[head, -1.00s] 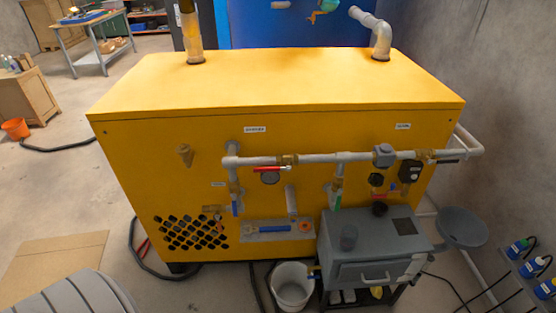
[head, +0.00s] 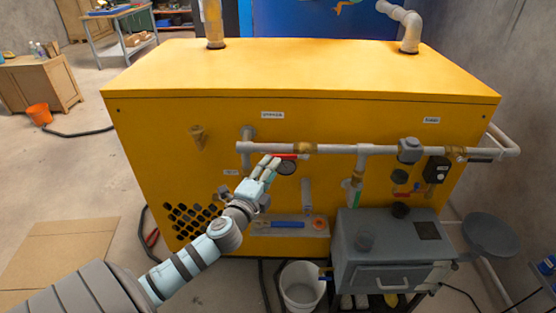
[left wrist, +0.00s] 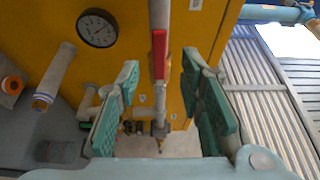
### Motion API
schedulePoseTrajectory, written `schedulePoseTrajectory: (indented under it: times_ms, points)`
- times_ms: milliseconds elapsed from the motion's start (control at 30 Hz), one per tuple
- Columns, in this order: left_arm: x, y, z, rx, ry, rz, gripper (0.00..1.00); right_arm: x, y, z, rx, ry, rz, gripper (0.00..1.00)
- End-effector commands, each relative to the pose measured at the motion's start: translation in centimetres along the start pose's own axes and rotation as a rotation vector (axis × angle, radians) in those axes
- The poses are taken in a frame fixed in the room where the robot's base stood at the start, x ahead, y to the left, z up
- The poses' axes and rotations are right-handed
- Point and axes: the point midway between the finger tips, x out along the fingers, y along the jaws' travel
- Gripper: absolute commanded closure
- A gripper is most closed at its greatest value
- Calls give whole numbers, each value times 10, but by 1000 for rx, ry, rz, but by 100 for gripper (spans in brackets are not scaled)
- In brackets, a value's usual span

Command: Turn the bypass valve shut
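The bypass valve is a brass body (head: 304,148) on the horizontal grey pipe, below a small white label (head: 272,115). Its red lever handle (head: 285,156) lies along the pipe, partly hidden behind my left gripper's tips. My left gripper (head: 268,165) reaches up to the handle's left end. In the left wrist view, the gripper (left wrist: 159,70) is open, with one teal-padded finger on each side of the pipe. The red handle (left wrist: 159,48) shows between and just beyond the fingertips; contact cannot be told. My right gripper is not in view.
A round gauge (head: 286,168) sits just below the handle on the yellow tank housing (head: 350,110). Other valves have a green handle (head: 357,192) and a red one (head: 401,195). A grey box (head: 395,250) and a white bucket (head: 301,287) stand in front.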

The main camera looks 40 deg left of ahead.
Motion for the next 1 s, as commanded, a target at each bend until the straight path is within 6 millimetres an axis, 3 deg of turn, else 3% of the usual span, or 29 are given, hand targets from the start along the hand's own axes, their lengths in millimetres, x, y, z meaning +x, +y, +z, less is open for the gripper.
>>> schedulePoseTrajectory:
  times_ms: [100,200,567,800,1000]
  points:
    - [30,-2,0,-4,-2,-1,66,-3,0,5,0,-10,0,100]
    - [45,0,0,-2,-1,0,66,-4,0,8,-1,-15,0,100]
    - [56,1,0,-1,1,2,66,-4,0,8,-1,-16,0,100]
    - [56,1,0,-1,1,2,100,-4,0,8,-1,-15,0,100]
    - [56,1,0,-1,1,2,100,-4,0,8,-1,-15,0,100]
